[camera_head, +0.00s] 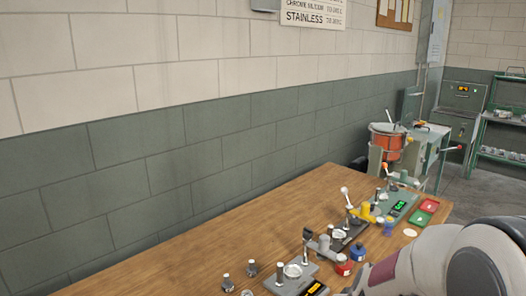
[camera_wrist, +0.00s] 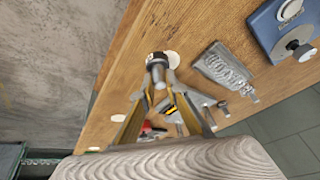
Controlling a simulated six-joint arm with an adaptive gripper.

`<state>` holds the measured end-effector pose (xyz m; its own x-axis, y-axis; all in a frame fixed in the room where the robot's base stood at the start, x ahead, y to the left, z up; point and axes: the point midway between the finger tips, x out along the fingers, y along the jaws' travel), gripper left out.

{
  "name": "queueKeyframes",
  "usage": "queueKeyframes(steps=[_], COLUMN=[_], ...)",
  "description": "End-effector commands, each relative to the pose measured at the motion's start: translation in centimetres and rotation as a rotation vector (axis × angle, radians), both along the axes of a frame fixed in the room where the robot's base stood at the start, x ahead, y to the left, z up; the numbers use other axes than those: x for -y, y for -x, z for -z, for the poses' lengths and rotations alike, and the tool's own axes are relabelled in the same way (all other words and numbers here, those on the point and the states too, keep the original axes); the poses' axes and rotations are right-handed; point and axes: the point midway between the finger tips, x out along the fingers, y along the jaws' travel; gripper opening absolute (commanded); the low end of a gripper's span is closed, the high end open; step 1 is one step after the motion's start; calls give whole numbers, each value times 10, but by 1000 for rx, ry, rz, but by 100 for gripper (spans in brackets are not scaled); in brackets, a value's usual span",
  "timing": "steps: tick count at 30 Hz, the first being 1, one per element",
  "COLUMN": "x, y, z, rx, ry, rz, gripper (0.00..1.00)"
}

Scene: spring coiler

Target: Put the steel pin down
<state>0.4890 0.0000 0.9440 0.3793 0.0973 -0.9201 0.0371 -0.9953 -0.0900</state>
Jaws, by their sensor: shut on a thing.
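In the wrist view my gripper (camera_wrist: 158,103) points down over the wooden bench, its two yellowish fingers closed around a small grey steel pin (camera_wrist: 158,76). The pin's far end shows a dark, round part close to a pale disc on the bench. I cannot tell whether the pin touches the bench. In the head view only my pale arm shows at the lower right; the gripper and the held pin are out of sight there.
The wooden bench (camera_head: 190,252) carries short metal posts (camera_head: 252,268), a grey fixture (camera_head: 292,278), red (camera_head: 343,265) and blue (camera_head: 358,252) pots, and red (camera_head: 430,205) and green trays. The wrist view shows an embossed metal plate (camera_wrist: 222,67) and a blue device (camera_wrist: 272,30). The bench's left part is bare.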

Motion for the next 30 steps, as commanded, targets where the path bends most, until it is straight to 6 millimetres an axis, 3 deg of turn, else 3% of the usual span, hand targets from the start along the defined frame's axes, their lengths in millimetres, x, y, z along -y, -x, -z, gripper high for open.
queueKeyframes(steps=[17,23,30], x=[0,0,0], y=[-1,-1,-1], z=[-4,-24,-67], rx=[2,6,5], ry=[0,0,0], rz=[-2,0,0], gripper=[0,0,0])
